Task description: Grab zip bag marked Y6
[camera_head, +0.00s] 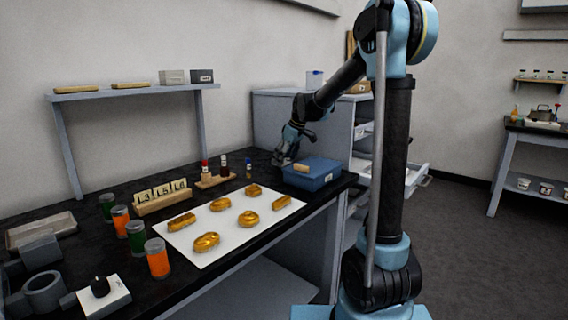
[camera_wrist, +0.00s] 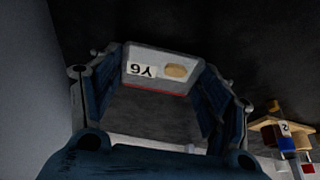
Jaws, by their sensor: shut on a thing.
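The zip bag marked Y6 (camera_wrist: 158,74) shows in the wrist view as a pale, flat-faced packet with a white label, a tan oval patch and a red line along its edge. The label reads upside down. My gripper (camera_wrist: 160,82) is shut on the bag, with one finger at each side of it. In the head view my gripper (camera_head: 283,159) is low over the far end of the black worktop, just left of a blue box. The bag cannot be made out there.
A small vial rack (camera_head: 214,181) is to the left. A white sheet (camera_head: 222,232) with several gilt pieces covers the middle worktop (camera_head: 190,290). Orange and green jars (camera_head: 158,260) stand left of it.

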